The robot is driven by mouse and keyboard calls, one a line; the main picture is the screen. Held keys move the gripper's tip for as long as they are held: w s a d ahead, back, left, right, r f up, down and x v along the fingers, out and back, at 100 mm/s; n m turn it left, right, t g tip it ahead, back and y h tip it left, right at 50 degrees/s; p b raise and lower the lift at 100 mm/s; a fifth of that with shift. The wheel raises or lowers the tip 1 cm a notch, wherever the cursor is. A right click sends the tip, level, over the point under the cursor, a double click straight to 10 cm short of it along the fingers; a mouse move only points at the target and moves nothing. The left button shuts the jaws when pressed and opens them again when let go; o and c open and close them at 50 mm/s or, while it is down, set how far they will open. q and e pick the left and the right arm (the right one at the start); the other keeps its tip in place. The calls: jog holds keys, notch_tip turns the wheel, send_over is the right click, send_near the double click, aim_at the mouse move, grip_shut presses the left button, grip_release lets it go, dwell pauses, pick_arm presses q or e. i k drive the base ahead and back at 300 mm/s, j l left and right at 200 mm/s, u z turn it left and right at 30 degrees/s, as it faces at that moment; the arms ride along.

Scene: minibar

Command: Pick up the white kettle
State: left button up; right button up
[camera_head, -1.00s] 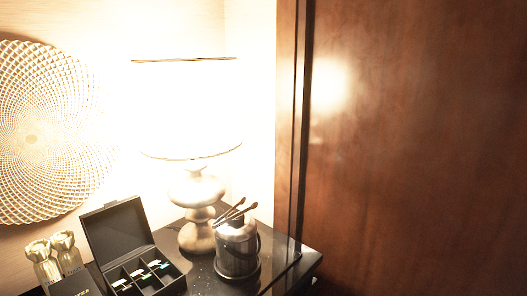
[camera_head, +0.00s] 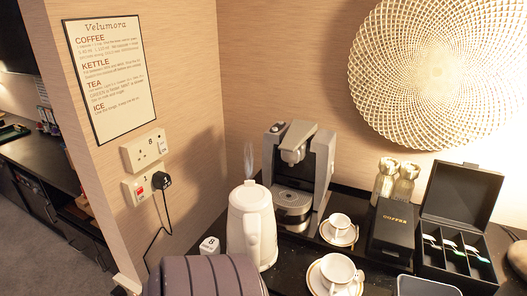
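The white kettle (camera_head: 251,226) stands upright on the dark counter, a little below the middle of the camera_head view. Its spout points up and its handle faces me. A thin wisp of steam rises above it. Neither of my grippers is in view, and nothing is seen touching the kettle. The lower left of its base is partly hidden by a ribbed mauve object in front.
The ribbed mauve object (camera_head: 208,276) stands close in front. A coffee machine (camera_head: 297,172) is right behind the kettle. White cups (camera_head: 340,222) on saucers and a black tea box (camera_head: 455,258) stand to the right. A plug (camera_head: 161,181) with a cord is on the left wall.

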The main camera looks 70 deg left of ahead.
aim_at(254, 236)
jog(key=u, duration=2.3)
